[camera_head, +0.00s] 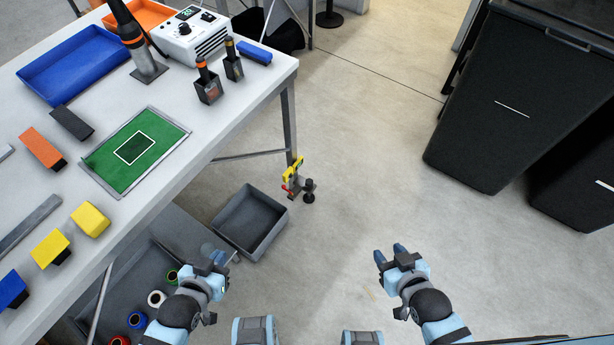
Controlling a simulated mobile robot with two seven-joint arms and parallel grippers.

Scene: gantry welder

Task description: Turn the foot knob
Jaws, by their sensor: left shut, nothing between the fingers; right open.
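A small black foot knob (309,190) stands upright at the foot of the table leg, next to a yellow and red fitting (293,174). My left gripper (215,256) is low in the view, left of and nearer than the knob, in front of the grey bin. It is shut and empty. My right gripper (390,252) is over bare floor, to the right of and nearer than the knob. It is open and empty. Neither gripper touches the knob.
A grey open bin (282,222) sits on the floor just left of the knob. The white table (215,125) with trays and blocks fills the left. Spools lie on a lower shelf. Black bins (520,100) stand at the right. Floor between is clear.

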